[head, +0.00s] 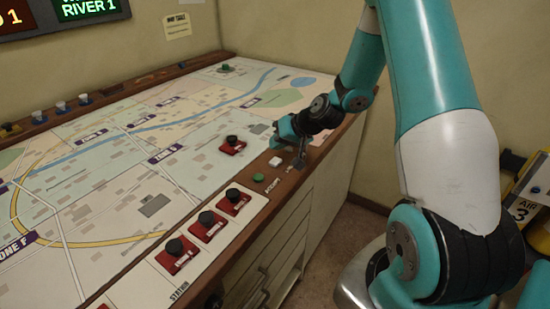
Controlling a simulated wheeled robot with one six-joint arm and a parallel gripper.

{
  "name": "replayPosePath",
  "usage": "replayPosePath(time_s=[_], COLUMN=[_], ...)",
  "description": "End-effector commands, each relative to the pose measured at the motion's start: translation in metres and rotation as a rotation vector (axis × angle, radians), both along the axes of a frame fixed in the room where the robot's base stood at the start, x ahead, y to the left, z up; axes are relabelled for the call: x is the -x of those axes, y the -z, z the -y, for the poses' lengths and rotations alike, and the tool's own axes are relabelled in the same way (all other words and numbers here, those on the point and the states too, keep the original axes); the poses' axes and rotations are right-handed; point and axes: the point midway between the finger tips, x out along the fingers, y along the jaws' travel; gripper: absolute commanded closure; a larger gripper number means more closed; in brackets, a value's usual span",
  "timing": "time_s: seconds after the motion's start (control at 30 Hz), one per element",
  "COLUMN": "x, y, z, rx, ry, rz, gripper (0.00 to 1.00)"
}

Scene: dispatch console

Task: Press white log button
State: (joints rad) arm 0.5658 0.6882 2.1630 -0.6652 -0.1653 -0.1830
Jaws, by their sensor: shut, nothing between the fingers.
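The white log button (276,161) is a small pale square on the brown wooden front rim of the map console. It shows clear and uncovered. My gripper (299,164) is shut and empty, with its dark fingers pointing down just to the right of the white button. The fingers appear apart from the button. Their exact height above the rim is hard to tell.
A green button (258,177) sits on the rim to the left of the white one. A red block with a black knob (232,146) stands on the map (110,180). Several similar red blocks (208,227) line a pale strip at the front. Drawers (262,275) are below.

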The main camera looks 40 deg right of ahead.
Motion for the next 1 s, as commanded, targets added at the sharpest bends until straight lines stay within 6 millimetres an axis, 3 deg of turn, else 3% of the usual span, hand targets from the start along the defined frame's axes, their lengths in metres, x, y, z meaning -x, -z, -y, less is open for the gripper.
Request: replayPosePath(time_s=[0.1,0.3,1.0], x=[0.000,0.000,0.000], y=[-0.017,-0.032,-0.031], z=[0.000,0.000,0.000], rx=[0.001,0.001,0.001], ry=[0.000,-0.001,-0.001], rz=[0.001,-0.001,-0.001], gripper=[1.00,1.00,1.00])
